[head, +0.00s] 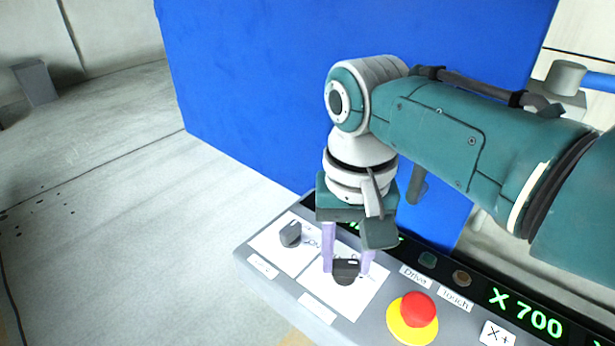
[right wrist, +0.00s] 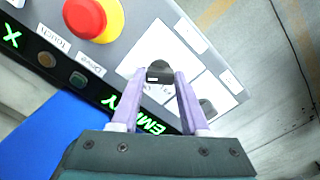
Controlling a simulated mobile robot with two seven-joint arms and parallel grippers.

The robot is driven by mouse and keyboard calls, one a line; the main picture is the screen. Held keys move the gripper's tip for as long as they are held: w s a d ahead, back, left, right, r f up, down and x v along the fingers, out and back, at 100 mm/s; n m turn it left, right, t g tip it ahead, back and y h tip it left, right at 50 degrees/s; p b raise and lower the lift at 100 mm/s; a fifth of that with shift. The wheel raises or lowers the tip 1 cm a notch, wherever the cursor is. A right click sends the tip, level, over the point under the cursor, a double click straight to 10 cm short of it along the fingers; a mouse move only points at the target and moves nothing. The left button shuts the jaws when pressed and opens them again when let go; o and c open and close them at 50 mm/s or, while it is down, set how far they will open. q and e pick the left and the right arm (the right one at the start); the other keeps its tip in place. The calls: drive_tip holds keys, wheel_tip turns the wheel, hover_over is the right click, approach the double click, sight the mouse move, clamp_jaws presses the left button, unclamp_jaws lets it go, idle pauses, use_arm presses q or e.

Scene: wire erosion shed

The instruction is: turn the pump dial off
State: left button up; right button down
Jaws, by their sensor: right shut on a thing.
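Two black rotary dials sit on white plates on a grey control panel (head: 262,290). My right gripper (head: 347,268) points down with its pale purple fingers on either side of the nearer dial (head: 346,279) and is shut on it. In the right wrist view that dial (right wrist: 159,72) sits between the two fingertips (right wrist: 158,77). The other dial (head: 290,234) is to the left, clear of the fingers; it also shows in the right wrist view (right wrist: 207,108). The labels are too small to read, so I cannot tell which is the pump dial. My left gripper is not in view.
A red emergency button on a yellow base (head: 417,310) stands right of the held dial. Small Drive and Touch buttons (head: 427,260) and a green-lettered display (head: 530,312) lie beyond. A blue panel (head: 260,90) rises behind. Floor at left is open.

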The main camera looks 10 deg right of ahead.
drive_tip(key=shift+r+n+p, duration=0.1)
drive_tip(key=shift+n+p, duration=0.35)
drive_tip(key=shift+n, duration=0.45)
drive_tip(key=n+p, duration=0.1)
drive_tip(key=n, duration=0.1)
drive_tip(key=shift+n, duration=0.4)
drive_tip(key=n, duration=0.3)
drive_tip(key=shift+n+p, duration=0.35)
drive_tip(key=shift+n, duration=0.95)
drive_tip(key=shift+c, duration=2)
unclamp_jaws()
